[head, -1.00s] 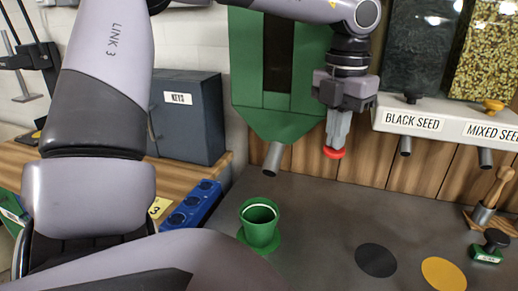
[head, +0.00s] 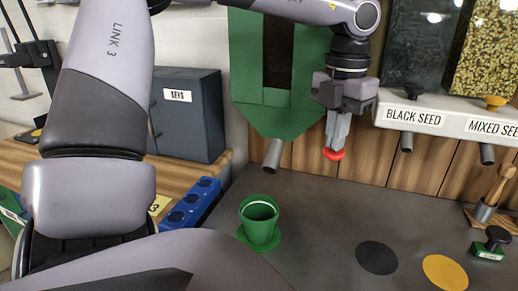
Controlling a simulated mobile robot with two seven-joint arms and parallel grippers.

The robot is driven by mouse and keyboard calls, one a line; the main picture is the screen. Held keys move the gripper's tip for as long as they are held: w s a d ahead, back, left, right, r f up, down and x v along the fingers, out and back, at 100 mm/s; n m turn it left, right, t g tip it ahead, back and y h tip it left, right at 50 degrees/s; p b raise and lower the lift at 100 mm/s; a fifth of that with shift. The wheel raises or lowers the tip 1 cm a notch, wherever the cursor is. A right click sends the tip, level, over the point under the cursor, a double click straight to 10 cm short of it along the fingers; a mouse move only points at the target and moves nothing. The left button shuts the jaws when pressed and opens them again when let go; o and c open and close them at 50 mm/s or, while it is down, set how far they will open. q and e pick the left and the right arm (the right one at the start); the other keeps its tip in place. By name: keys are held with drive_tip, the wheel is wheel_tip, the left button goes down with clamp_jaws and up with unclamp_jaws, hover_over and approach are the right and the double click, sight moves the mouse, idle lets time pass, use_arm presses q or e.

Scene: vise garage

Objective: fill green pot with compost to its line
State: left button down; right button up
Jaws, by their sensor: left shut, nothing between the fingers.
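The green pot (head: 259,223) stands upright on a green disc on the dark worktop. A pale line runs around its inside near the rim, and I see no compost in it. The green hopper (head: 274,119) hangs on the wall behind, its grey spout (head: 272,156) above and slightly behind the pot. Nothing is seen falling from the spout. My left gripper (head: 337,140) is shut and empty, pointing down right of the spout. Its tips are at a red knob (head: 334,155); I cannot tell whether they touch it. My right gripper is not in view.
Seed dispensers labelled black seed (head: 413,118) and mixed seed (head: 492,128) hang at the right. A black disc (head: 376,258) and yellow disc (head: 444,272) mark the worktop. A stamp (head: 490,245), a wooden-handled tool (head: 489,200), a blue rack (head: 190,204) and a key box (head: 187,115) stand around.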

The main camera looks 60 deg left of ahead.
use_arm(q)
drive_tip(key=shift+r+p, duration=1.65)
drive_tip(key=shift+r, duration=0.7)
drive_tip(key=shift+f, duration=0.1)
